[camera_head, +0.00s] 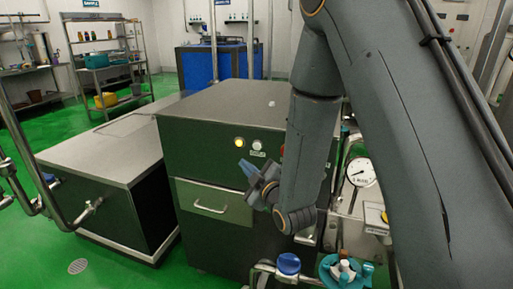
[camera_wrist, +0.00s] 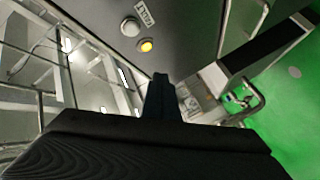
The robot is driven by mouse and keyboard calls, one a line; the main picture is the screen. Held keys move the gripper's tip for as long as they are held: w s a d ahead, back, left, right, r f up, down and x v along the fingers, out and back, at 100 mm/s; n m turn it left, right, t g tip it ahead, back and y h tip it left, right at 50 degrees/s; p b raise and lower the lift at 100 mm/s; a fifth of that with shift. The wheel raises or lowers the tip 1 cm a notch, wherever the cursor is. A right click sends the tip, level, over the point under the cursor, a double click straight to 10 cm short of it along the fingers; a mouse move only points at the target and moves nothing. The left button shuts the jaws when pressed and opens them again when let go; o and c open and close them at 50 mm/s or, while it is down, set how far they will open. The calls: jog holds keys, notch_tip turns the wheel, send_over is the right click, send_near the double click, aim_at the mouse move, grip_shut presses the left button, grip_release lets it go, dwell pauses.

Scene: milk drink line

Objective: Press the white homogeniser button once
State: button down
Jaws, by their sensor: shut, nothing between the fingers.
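The white button (camera_head: 256,145) is on the upper front of the dark green machine (camera_head: 222,108), with a small label just below it. It also shows in the wrist view (camera_wrist: 130,27) at the top, beside a lit yellow light (camera_wrist: 146,45). My gripper (camera_head: 245,168) is just below the button in the head view. In the wrist view its fingers (camera_wrist: 160,82) are together and empty, pointing up the picture. They are below the white button and the yellow light there, and do not cover either. I cannot tell how far the tips are from the panel.
A red button (camera_head: 282,150) is right of the white one, close to my arm. A drawer handle (camera_head: 210,208) juts out below. A pressure gauge (camera_head: 360,172) and pipework with a blue cap (camera_head: 289,263) stand at right. Green floor is open at lower left.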

jog(key=shift+w+d+b, duration=0.25)
jog(key=shift+w+d, duration=0.25)
jog(key=shift+w, duration=0.9)
jog(key=shift+w+d+b, duration=0.25)
jog(key=shift+w+d, duration=0.3)
jog(key=shift+w, duration=0.8)
jog(key=shift+w+d+b, duration=0.25)
jog(key=shift+w+d, duration=0.25)
jog(key=shift+w, duration=0.9)
jog(key=shift+w, duration=0.15)
jog(key=shift+w+d, duration=0.15)
jog(key=shift+w, duration=0.1)
jog(key=shift+w+d+b, duration=0.15)
jog(key=shift+w+b, duration=0.2)
jog(key=shift+w, duration=0.05)
jog(key=shift+s, duration=0.2)
jog(key=shift+s+a, duration=0.3)
jog(key=shift+s, duration=0.3)
jog(key=s, duration=0.1)
jog(key=s+a, duration=0.1)
jog(key=s, duration=0.2)
jog(key=shift+s+a+p, duration=0.35)
jog(key=shift+s, duration=0.05)
